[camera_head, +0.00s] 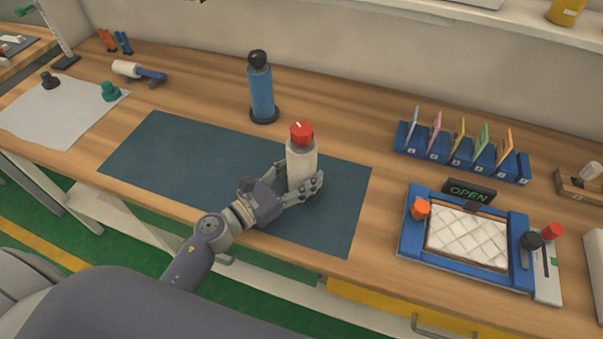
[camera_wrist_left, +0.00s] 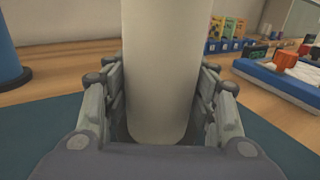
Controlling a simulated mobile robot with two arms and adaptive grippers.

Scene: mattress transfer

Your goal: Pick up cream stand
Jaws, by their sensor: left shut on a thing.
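The cream stand (camera_head: 301,163) is an upright cream cylinder with a red top, over the right part of the dark mat (camera_head: 165,160) in the head view. My left gripper (camera_head: 305,190) is shut around its lower body. In the left wrist view the cream cylinder (camera_wrist_left: 162,70) stands between the two fingers of my left gripper (camera_wrist_left: 160,110). Its lower end shows there, but I cannot tell whether it touches the mat. My right gripper is not in view.
A blue stand (camera_head: 261,92) with a black knob is behind the mat. A blue rack (camera_head: 462,152) of coloured cards and a blue-framed tray (camera_head: 409,243) with a quilted white pad and an OPEN sign are to the right. The mat's left part is clear.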

